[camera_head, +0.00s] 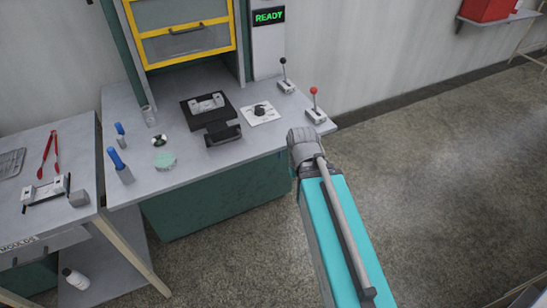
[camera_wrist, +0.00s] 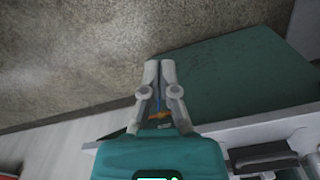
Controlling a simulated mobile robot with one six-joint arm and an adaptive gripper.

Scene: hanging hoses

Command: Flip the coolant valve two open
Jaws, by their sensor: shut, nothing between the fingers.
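No label reading coolant valve two can be made out. Two lever controls stand at the right end of the workbench (camera_head: 205,184) in the head view: a black-knobbed lever (camera_head: 284,75) and a red-knobbed lever (camera_head: 314,102). Both stand roughly upright on small pale bases. I cannot tell whether either is the valve. My gripper (camera_wrist: 160,64) is shut and empty in the wrist view, its fingertips together over the floor beside a green panel (camera_wrist: 235,75). In the head view my arm hides the gripper, near the bench's right front corner.
A dial plate (camera_head: 261,113), a black fixture (camera_head: 222,134) and blue-handled tools (camera_head: 119,163) are on the bench. A yellow-framed cabinet (camera_head: 187,45) and a READY display (camera_head: 269,16) stand behind. A side table (camera_head: 50,225) is left. Floor at right (camera_head: 440,170) is clear.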

